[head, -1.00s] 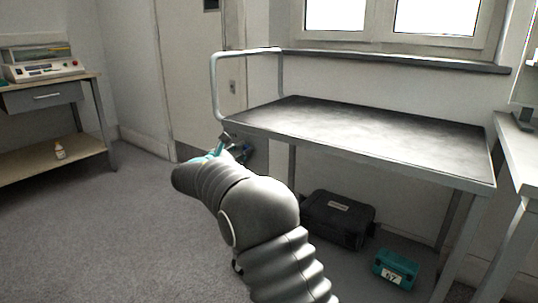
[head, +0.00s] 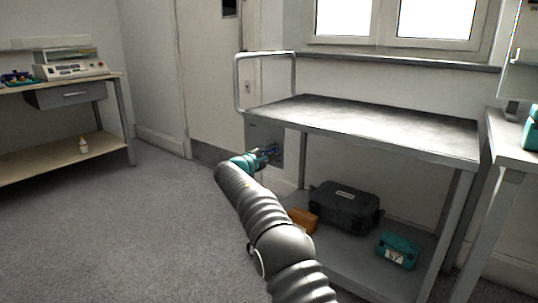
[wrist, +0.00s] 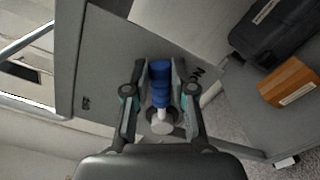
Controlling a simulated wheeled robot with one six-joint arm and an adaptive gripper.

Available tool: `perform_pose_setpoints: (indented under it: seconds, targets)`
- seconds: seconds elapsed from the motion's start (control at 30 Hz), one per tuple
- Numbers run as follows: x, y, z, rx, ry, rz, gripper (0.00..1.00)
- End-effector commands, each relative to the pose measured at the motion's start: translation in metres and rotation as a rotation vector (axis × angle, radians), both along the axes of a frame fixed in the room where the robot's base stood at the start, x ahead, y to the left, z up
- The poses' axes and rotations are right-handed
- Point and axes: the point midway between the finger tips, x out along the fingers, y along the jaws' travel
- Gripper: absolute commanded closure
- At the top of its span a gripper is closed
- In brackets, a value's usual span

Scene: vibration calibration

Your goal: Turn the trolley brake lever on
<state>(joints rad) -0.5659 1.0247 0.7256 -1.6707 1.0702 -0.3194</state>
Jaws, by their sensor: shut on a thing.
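The trolley (head: 380,125) has a dark top, a lower shelf and a raised handle frame on its left end. A grey panel (head: 258,132) hangs at that end below the top. In the wrist view, the brake lever (wrist: 161,85) has a ribbed blue grip and a pale stem on a round pivot on the panel (wrist: 110,60). My gripper (wrist: 160,75) is shut on the blue grip, one finger on each side. In the head view, my gripper (head: 270,152) is at the panel and partly hides the lever.
The lower shelf holds a black case (head: 343,207), an orange box (head: 302,220) and a teal box (head: 398,250). A bench (head: 60,97) with an instrument (head: 68,66) stands at the left. Another table (head: 515,135) is close on the right. The floor at left is clear.

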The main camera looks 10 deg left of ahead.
Motion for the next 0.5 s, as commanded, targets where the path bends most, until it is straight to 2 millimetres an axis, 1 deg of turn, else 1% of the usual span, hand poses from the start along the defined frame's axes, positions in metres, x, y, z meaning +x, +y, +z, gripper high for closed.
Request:
perform_pose_setpoints:
  seconds: [0.03,0.1,0.47,0.5]
  targets:
    - [0.0028,-0.0071,-0.0007,0.007,-0.005,-0.010,1.00]
    - [0.0042,-0.0091,-0.0012,0.012,-0.007,-0.013,1.00]
    - [0.0055,-0.0129,-0.0021,0.017,-0.007,-0.016,1.00]
    - [0.0054,-0.0129,-0.0022,0.017,-0.007,-0.017,0.71]
